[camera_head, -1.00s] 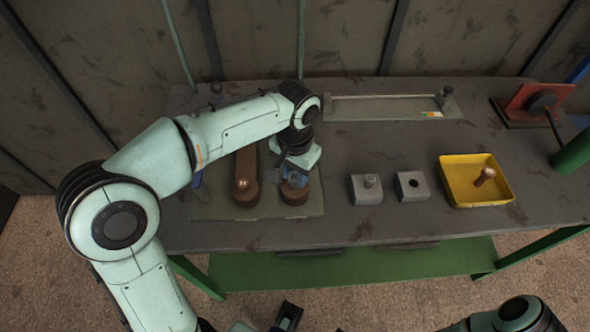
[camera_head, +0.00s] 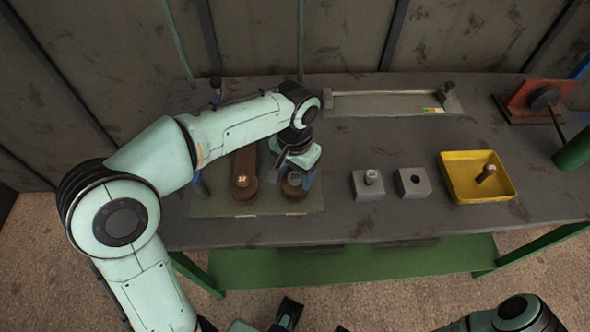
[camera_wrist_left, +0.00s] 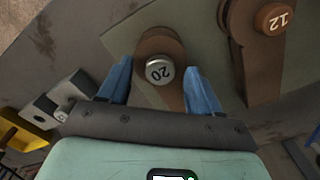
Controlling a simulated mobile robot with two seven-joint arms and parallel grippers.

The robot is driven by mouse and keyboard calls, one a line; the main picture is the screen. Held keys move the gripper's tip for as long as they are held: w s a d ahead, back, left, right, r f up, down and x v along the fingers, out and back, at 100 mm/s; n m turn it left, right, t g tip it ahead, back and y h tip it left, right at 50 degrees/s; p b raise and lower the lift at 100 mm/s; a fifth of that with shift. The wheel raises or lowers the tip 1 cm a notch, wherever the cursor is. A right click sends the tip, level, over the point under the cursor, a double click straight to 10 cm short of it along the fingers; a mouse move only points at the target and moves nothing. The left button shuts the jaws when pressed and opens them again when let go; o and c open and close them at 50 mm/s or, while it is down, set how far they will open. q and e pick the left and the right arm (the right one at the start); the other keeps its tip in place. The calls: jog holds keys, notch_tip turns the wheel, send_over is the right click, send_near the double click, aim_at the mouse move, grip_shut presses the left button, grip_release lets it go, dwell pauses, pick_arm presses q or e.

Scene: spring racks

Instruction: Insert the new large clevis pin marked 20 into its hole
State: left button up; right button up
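The clevis pin marked 20 (camera_wrist_left: 160,70) has a silver-grey head and stands in the round end of a brown link (camera_wrist_left: 172,44). In the head view the pin's head (camera_head: 294,179) shows at the near end of the right-hand link. How deep its shank sits is hidden. My left gripper (camera_head: 297,171) is over this link end. In the left wrist view its blue fingers (camera_wrist_left: 158,82) are spread on both sides of the pin, with a gap to its head.
A copper pin marked 12 (camera_wrist_left: 275,18) sits in the neighbouring link. Right of the mat (camera_head: 225,208) stand a grey block with a pin (camera_head: 367,190) and a block with an empty hole (camera_head: 414,187). A yellow tray (camera_head: 450,188) holds a brown pin (camera_head: 486,172). Bench between is clear.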

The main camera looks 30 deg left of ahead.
aim_at(295, 176)
pick_arm(q)
notch_tip(295, 176, up, 13)
jog(key=p, duration=0.3)
jog(key=shift+r, duration=0.2)
dwell(0.4)
